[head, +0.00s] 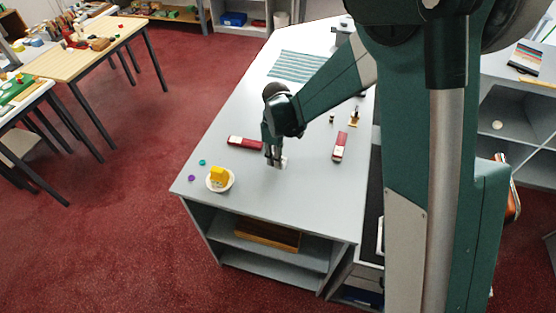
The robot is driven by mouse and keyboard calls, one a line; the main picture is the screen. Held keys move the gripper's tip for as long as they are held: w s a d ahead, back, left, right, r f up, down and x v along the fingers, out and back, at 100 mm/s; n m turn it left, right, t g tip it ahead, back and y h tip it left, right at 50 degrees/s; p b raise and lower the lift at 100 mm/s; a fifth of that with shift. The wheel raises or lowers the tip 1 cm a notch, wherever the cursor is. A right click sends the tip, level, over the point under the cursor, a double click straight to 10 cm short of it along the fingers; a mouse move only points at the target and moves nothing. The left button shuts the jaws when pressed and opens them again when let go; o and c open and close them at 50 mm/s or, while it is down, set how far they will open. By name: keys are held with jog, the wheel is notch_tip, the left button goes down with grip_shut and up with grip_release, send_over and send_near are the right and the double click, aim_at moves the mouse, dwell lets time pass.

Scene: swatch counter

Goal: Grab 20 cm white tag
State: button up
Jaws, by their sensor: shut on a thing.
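My gripper (274,160) points down over the grey counter (290,205), a little in from its near end. It is shut on a small white thing (284,162), which shows beside the fingers, low at the counter top. The white thing looks like the white tag, but most of it is hidden by the fingers and its size cannot be read. I cannot tell whether it touches the counter.
Dark red items lie left (245,142) and right (340,147) of my gripper. A white bowl (230,187) holds a yellow block (218,174). Teal (202,162) and purple (191,178) pieces lie near the left edge. A striped cloth (296,67) lies farther back. The counter's near right is clear.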

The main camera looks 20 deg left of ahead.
jog(key=shift+r, duration=0.15)
jog(key=shift+r+b, duration=0.3)
jog(key=shift+r, duration=4.55)
